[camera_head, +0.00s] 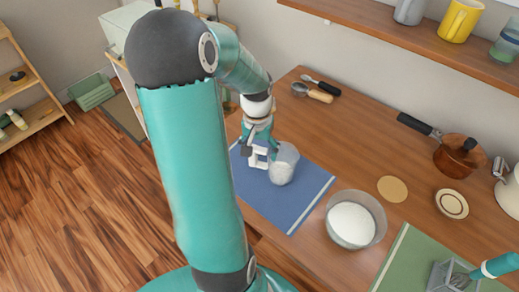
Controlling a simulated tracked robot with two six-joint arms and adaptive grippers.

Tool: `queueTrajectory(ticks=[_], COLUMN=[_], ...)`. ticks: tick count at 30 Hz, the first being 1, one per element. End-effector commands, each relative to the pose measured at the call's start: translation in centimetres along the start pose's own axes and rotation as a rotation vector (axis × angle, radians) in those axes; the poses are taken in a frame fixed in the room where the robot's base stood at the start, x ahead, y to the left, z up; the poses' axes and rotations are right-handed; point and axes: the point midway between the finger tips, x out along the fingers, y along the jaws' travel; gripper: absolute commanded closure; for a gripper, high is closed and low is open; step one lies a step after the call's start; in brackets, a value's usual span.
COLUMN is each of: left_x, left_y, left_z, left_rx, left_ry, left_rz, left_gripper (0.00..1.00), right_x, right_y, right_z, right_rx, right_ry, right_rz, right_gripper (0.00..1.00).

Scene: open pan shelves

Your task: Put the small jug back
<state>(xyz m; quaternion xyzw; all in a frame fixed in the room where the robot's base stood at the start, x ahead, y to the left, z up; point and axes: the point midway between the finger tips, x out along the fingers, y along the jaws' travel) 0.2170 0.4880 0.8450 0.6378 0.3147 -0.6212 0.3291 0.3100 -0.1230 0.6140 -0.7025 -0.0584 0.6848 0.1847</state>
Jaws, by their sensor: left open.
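A glass bowl of white powder (352,219) stands right of the blue mat. A lidded copper pan (459,156), a round tan disc (392,189) and a small dish (452,204) lie farther right. The wall shelf (400,38) holds a yellow mug (460,20).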

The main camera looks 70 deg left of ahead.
Motion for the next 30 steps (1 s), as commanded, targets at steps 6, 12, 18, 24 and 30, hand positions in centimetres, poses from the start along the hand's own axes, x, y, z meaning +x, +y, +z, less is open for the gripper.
queueTrajectory(ticks=[6,12,18,24,30], left_x=[-0.5,-1.2,-1.9,-2.6,-3.4], left_y=[0.0,0.0,0.0,0.0,0.0], left_z=[0.0,0.0,0.0,0.0,0.0], left_rx=[0.0,0.0,0.0,0.0,0.0], left_ry=[0.001,0.001,0.001,0.0,0.0], left_rz=[0.0,0.0,0.0,0.0,0.0], left_gripper=[0.25,0.25,0.25,0.25,0.25], right_x=[-0.4,-0.9,-1.5,-2.0,-2.5], right_y=[-0.1,-0.3,-0.5,-0.7,-0.9], right_z=[0.0,0.0,0.0,0.0,0.0], right_rx=[0.0,0.0,0.0,0.0,0.0], right_ry=[0.0,0.0,0.0,0.0,0.0], right_rz=[0.0,0.0,0.0,0.0,0.0], right_gripper=[0.6,0.6,0.6,0.6,0.6])
